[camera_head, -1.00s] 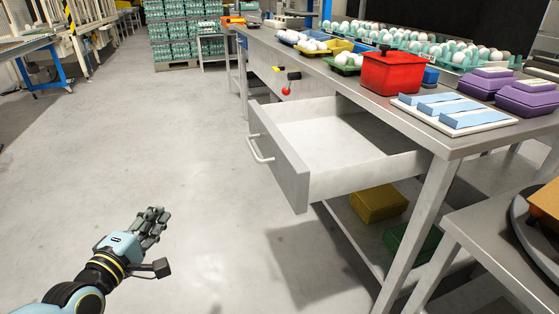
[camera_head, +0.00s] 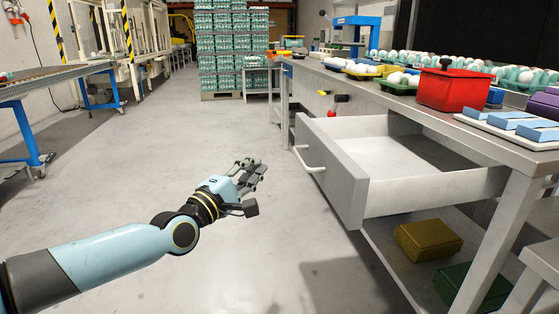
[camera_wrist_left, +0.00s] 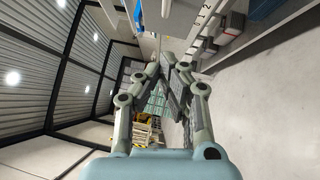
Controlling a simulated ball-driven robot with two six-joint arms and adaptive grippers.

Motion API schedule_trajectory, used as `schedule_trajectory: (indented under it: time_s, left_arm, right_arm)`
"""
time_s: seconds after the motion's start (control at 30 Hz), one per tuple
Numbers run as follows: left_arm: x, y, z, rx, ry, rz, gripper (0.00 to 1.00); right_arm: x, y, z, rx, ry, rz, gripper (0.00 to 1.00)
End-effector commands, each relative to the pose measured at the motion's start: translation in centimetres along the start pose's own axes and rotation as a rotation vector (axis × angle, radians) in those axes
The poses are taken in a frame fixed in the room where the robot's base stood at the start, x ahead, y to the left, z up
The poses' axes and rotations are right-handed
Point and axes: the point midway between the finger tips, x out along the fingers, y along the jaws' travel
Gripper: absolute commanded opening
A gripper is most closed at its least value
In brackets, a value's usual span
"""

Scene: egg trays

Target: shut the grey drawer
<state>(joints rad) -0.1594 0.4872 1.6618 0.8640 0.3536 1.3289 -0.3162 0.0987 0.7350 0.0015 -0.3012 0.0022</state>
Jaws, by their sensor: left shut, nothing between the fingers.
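The grey drawer (camera_head: 335,172) is pulled out from under the steel workbench (camera_head: 440,140) in the head view, and its white inside looks empty. A pale bar handle (camera_head: 309,160) is on its front. My left gripper (camera_head: 258,169) is to the left of the drawer front, apart from the handle in the picture, with its fingers pointing toward the upper right. In the left wrist view its fingers (camera_wrist_left: 169,65) come together at the tips with nothing between them. My right gripper is in neither view.
A red box (camera_head: 455,90), several egg trays (camera_head: 398,88) and a white board with blue pieces (camera_head: 470,122) are on the bench. Below, an olive carton (camera_head: 428,241) and a green carton (camera_head: 470,288) lie on a shelf. The floor (camera_head: 200,130) left of the drawer is clear.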

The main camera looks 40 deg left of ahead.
Motion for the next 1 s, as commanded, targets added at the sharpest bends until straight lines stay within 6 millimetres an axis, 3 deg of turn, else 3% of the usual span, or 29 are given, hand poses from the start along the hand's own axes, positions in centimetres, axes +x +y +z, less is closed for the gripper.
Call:
schedule_trajectory:
  time_s: [0.17, 0.4, 1.0]
  left_arm:
    - [3.8, -0.1, 0.0, 0.001, 0.0, 0.002, 0.0]
    - [5.8, 0.0, 2.4, -0.001, 0.0, 0.001, 0.0]
    - [6.6, -0.2, 3.2, 0.001, 0.0, -0.001, 0.0]
  right_arm:
    - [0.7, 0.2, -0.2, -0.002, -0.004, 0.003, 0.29]
    - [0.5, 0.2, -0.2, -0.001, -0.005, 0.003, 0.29]
    - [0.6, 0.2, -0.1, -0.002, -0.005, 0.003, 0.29]
